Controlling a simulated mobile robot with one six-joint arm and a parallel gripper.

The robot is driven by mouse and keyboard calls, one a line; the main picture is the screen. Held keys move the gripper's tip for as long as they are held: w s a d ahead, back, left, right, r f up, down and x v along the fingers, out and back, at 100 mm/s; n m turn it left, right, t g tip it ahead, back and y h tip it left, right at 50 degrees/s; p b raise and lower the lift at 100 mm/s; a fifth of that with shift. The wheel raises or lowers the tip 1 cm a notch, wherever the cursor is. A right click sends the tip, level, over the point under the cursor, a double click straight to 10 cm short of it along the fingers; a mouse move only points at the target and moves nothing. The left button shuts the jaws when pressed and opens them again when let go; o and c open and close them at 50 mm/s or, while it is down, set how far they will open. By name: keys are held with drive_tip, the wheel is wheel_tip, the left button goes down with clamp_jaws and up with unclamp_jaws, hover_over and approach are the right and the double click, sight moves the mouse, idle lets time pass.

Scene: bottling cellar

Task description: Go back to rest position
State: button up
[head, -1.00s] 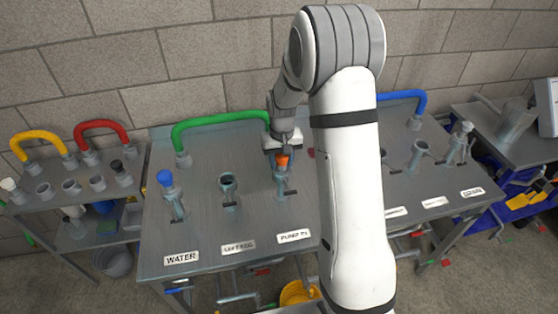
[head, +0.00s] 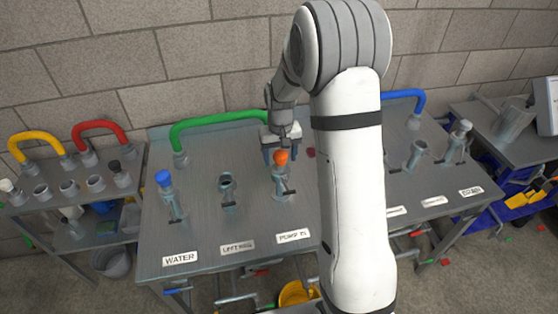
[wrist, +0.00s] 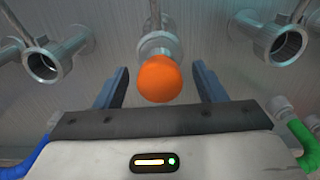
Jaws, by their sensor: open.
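My gripper (head: 281,143) is open and empty, just behind and above the orange cap (head: 281,157) on the port labelled PUMP. In the wrist view the two blue-grey fingers (wrist: 162,80) stand apart on either side of the round orange cap (wrist: 160,79), with a gap visible on both sides. The cap sits on its metal pipe (wrist: 160,42). My white arm hides part of the table to the right of this port.
The steel table (head: 203,216) bears several pipe ports. A blue cap (head: 163,178) sits on the WATER port; the port beside it (head: 227,185) is uncovered. A green hose (head: 215,118) arches behind. A side rack with yellow (head: 35,138) and red (head: 98,127) hoses stands left.

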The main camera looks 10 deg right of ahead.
wheel_tip(320, 180, up, 6)
drive_tip(key=shift+f+b, duration=0.15)
drive_tip(key=shift+b, duration=0.2)
drive_tip(key=shift+s+r, duration=0.2)
drive_tip(key=shift+r, duration=0.1)
drive_tip(key=s+r+t, duration=0.1)
drive_tip(key=s+r, duration=0.4)
drive_tip(key=s, duration=0.8)
drive_tip(key=s+r+t, duration=0.2)
drive_tip(key=s+r, duration=0.2)
drive_tip(key=s, duration=0.9)
drive_tip(key=shift+a+r, duration=0.35)
drive_tip(key=shift+c, duration=0.5)
